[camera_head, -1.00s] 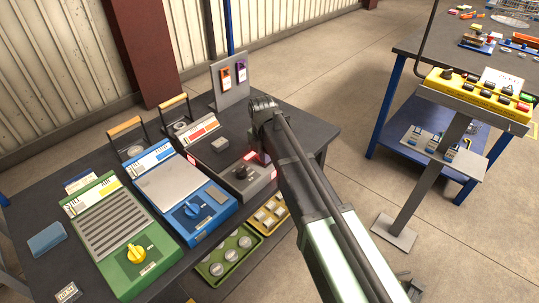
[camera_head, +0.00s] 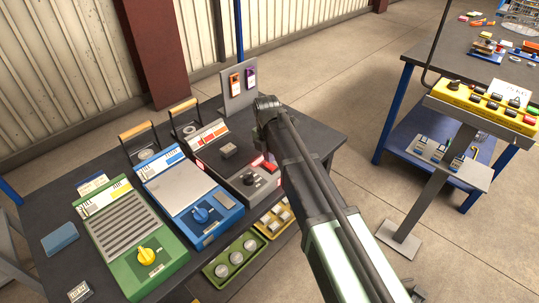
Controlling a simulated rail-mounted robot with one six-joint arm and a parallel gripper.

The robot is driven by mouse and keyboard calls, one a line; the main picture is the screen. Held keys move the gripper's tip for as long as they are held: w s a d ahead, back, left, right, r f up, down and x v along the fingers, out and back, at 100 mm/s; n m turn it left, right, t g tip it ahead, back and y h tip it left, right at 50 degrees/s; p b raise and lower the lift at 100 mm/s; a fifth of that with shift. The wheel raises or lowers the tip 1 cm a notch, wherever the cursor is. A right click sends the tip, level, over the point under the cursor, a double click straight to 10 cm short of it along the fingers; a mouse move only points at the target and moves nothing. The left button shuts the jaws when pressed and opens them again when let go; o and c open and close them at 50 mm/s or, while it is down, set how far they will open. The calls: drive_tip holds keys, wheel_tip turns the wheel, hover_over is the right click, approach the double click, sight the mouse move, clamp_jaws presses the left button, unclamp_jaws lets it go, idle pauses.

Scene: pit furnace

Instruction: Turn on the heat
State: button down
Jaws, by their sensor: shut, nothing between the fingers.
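Three units with dials stand side by side on a dark bench (camera_head: 40,215). The green unit (camera_head: 160,215) has a ribbed top and a yellow knob (camera_head: 147,256). The blue unit (camera_head: 222,222) has a plain grey plate and a blue knob (camera_head: 201,215). The grey unit (camera_head: 235,165) with red labels has a dark knob (camera_head: 249,179); my arm covers part of its right side. Lettering around the knobs is too small to read. My arm reaches in from the bottom right and its bent end lies above and right of the grey unit. My gripper is hidden behind it.
A grey upright panel (camera_head: 240,106) with orange and purple tags stands at the bench's back. Green (camera_head: 222,279) and yellow (camera_head: 285,208) trays sit below the front edge. A yellow button box (camera_head: 440,99) on a post stands right.

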sight(273, 168)
wheel_tip(273, 168, up, 12)
drive_tip(key=d+p, duration=0.1)
drive_tip(key=p, duration=0.9)
drive_tip(key=shift+s, duration=0.45)
drive_tip(key=shift+f, duration=0.15)
drive_tip(key=s+d+m, duration=1.8)
drive_tip(key=d+m, duration=0.2)
drive_tip(key=m, duration=0.8)
drive_tip(key=shift+d+t+y, duration=0.3)
drive_tip(key=shift+d, duration=0.1)
